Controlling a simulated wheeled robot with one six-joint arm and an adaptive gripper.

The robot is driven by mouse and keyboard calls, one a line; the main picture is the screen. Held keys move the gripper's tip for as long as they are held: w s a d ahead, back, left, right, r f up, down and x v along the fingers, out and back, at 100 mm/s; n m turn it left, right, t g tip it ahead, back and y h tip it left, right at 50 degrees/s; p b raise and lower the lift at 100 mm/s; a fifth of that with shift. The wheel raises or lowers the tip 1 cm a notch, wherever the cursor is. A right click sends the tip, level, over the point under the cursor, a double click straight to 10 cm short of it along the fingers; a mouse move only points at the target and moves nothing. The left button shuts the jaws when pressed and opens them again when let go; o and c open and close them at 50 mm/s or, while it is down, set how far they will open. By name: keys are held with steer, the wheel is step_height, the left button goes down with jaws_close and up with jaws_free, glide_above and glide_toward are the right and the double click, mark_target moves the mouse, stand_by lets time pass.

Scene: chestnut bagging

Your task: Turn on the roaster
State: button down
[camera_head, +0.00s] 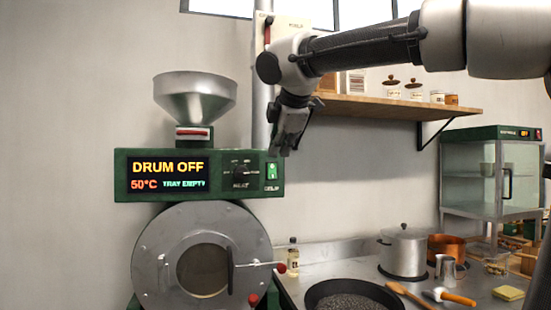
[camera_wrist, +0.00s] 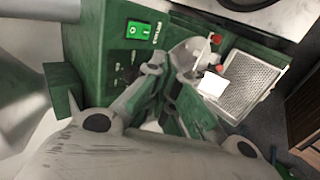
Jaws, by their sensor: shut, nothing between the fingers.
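The roaster (camera_head: 200,255) is a green machine with a round steel drum front and a steel hopper on top. Its display (camera_head: 167,175) reads "DRUM OFF", "50°C" and "TRAY EMPTY". A dark heat knob (camera_head: 239,172) and a lit green rocker switch (camera_head: 271,171) sit right of the display. The switch also shows in the wrist view (camera_wrist: 137,28), at upper left. My gripper (camera_head: 281,150) is shut and empty, pointing down just above the panel's right end. In the wrist view its fingertips (camera_wrist: 170,72) are below and right of the switch; contact cannot be told.
A pale wall panel (camera_head: 292,22) with a red lever is partly behind my arm. A wooden shelf (camera_head: 385,106) holds jars. The steel counter holds a dark pan (camera_head: 350,296), a lidded pot (camera_head: 404,250) and a small bottle (camera_head: 292,257). A glass cabinet (camera_head: 490,180) stands right.

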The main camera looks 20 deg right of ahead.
mark_target(271, 172)
steer(key=x, duration=0.7)
steer(key=w+r+x, duration=0.1)
steer(key=x, duration=0.3)
steer(key=shift+w, duration=0.7)
steer(key=shift+w+f, duration=0.2)
steer(key=shift+w, duration=0.15)
steer(key=shift+r, duration=0.15)
